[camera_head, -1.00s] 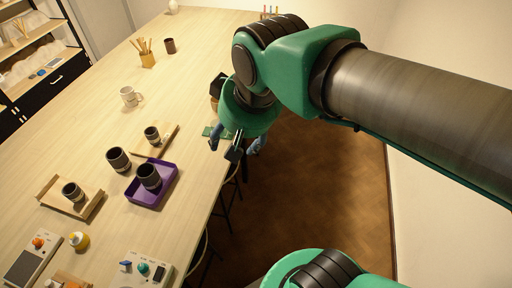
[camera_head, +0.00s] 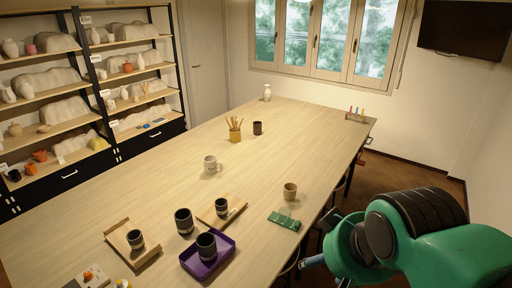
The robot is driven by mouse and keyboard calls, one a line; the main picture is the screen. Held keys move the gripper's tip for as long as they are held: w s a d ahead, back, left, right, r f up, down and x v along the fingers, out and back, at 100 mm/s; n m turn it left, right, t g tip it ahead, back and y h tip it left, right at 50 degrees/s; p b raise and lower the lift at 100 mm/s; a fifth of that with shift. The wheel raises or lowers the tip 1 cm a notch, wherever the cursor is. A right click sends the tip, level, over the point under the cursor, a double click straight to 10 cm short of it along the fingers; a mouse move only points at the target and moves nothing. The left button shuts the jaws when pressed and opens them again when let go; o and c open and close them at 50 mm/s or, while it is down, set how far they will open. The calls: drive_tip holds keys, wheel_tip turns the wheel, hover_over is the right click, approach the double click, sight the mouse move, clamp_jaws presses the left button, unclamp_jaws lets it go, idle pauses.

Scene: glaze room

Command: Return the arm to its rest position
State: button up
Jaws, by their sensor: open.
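My arm is green with dark ribbed joint covers and fills the lower right of the head view. My gripper (camera_head: 326,271) is at its lower left end, beside the table's right edge and partly cut off by the frame's bottom. Its jaws are open and I see nothing between them. It is apart from the cups on the table (camera_head: 110,208).
A purple tray (camera_head: 228,262) holds a dark cup (camera_head: 206,246). Floor (camera_head: 395,180) shows at right.

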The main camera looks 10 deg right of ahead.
drive_tip(key=shift+f+b, duration=1.75)
drive_tip(key=shift+f, duration=0.4)
